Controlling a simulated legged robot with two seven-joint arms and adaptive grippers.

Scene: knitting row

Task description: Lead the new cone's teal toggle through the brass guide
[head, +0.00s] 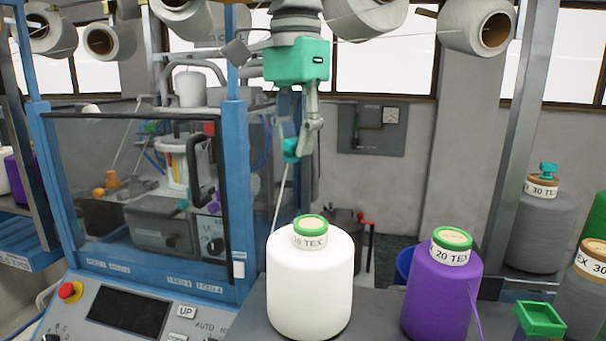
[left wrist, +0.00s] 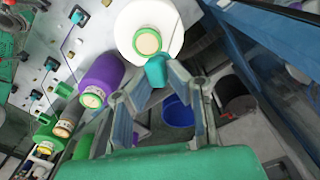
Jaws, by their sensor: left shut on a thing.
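My left gripper (head: 303,138), with a green body, hangs upper middle in the head view. It is shut on a teal toggle (head: 291,150). The toggle also shows between the fingertips in the left wrist view (left wrist: 155,71). A pale thin strand or rod runs down from near the toggle in the head view; I cannot tell which. The toggle is above and apart from the white cone (head: 309,284), which stands upright with a green-ringed top. Another teal toggle (head: 548,170) sits on a grey cone (head: 541,235) at right. I cannot make out the brass guide. My right gripper is not in view.
A purple cone (head: 440,295) stands right of the white one. A blue-framed machine with a clear door (head: 125,200) and a control panel (head: 130,312) fills the left. A green square holder (head: 540,319) is at lower right. Grey cones (head: 477,27) hang overhead.

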